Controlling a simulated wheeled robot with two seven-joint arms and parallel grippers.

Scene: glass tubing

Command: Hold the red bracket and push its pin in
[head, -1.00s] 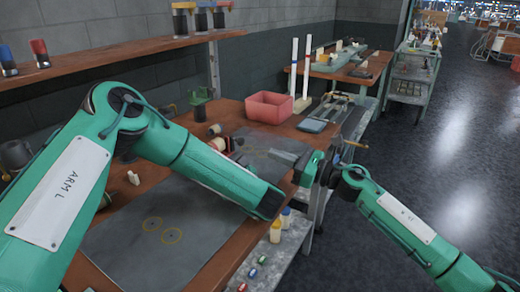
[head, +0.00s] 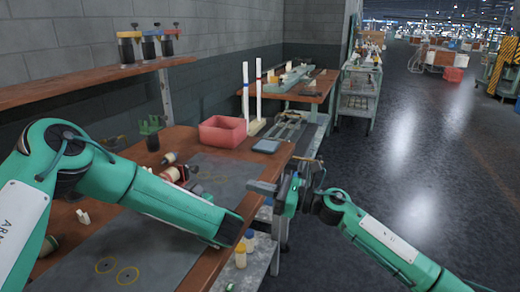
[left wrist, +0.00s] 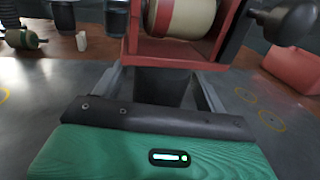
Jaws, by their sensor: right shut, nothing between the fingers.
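The red bracket (head: 181,174) sits on the workbench beyond my left forearm, partly hidden in the head view. In the left wrist view the bracket (left wrist: 178,54) is close in front, with a cream, red-banded cylinder in it and a dark knob (left wrist: 288,18) at its right. My left gripper (left wrist: 160,78) has its fingers apart at the bracket's lower edge. I cannot tell whether they clamp it. My right gripper (head: 256,187) is shut and empty, near the bench's right edge, apart from the bracket. I cannot make out the pin clearly.
A pink-red bin (head: 222,131) stands behind the bracket, also at right in the left wrist view (left wrist: 294,64). A grey mat (head: 90,262) covers the front bench. A green clamp-like object (head: 151,130) stands behind. Bottles (head: 241,255) stand on a lower shelf.

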